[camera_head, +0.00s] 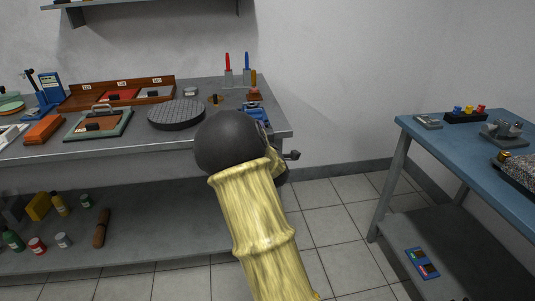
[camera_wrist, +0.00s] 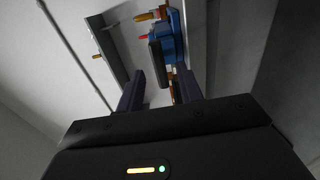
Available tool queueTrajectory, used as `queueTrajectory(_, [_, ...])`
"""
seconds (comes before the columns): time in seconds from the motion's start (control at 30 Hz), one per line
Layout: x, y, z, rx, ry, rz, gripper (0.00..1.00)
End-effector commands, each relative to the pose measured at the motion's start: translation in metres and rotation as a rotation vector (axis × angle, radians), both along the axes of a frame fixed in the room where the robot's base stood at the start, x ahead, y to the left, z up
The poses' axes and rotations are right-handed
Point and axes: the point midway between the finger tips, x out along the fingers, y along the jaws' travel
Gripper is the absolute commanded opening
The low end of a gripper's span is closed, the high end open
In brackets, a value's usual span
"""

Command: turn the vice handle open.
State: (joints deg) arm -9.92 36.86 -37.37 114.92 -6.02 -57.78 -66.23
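The blue vice (camera_head: 252,114) is at the right end of the grey workbench, partly hidden behind my arm in the head view. In the wrist view the vice (camera_wrist: 172,40) is ahead of my gripper, with a dark bar (camera_wrist: 155,60) at its front. I cannot tell for sure whether this bar is the handle. My gripper (camera_wrist: 159,84) is open, its two dark fingers apart, with the vice's front between and beyond them. I see nothing gripped. Contact with the vice cannot be told. In the head view my arm hides the fingers.
The workbench (camera_head: 62,152) also holds a round dark plate (camera_head: 176,114), a framed board (camera_head: 98,124) and an orange block (camera_head: 43,130). A blue table (camera_head: 465,150) stands at the right. Tiled floor (camera_head: 335,225) lies free between them.

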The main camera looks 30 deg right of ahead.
Motion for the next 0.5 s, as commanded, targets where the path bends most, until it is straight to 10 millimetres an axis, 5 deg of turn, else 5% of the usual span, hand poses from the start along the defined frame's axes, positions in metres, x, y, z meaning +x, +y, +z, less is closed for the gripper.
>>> queueTrajectory(0.5, [-0.087, 0.025, 0.000, 0.002, 0.002, -0.001, 0.36])
